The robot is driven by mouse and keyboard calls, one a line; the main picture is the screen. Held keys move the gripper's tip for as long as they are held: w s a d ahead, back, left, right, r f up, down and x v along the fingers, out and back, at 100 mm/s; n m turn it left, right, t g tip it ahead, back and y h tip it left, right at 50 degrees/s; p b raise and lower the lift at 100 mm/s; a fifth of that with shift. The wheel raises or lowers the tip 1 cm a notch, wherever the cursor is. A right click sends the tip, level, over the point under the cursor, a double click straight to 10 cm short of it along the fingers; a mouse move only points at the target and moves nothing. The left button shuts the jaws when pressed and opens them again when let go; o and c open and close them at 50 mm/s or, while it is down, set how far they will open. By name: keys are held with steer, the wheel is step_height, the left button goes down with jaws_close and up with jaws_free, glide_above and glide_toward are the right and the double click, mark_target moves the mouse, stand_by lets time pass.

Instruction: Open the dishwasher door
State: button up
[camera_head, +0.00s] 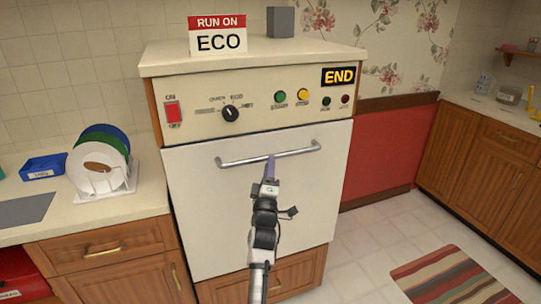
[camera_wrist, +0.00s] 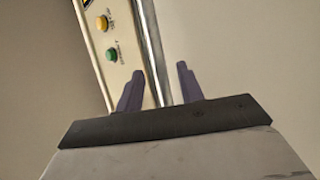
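The dishwasher door (camera_head: 220,215) is a plain cream panel below the control panel, and it is closed. A metal bar handle (camera_head: 235,162) runs across its upper part. My gripper (camera_head: 270,160) is at the middle of the handle. In the wrist view, the handle (camera_wrist: 151,45) runs down between the two purple fingers of my gripper (camera_wrist: 160,85). The fingers are apart, and a gap shows between the bar and the right finger. The handle's lower end is hidden behind my gripper.
The control panel (camera_head: 180,93) has a red switch, a knob and several lights. An "ECO" sign (camera_head: 218,42) and a grey block (camera_head: 280,22) stand on top. A plate rack (camera_head: 120,185) sits on the left counter. Floor is clear to the right, up to a striped rug (camera_head: 455,280).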

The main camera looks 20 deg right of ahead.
steer(key=shift+x, duration=1.85)
jaws_close()
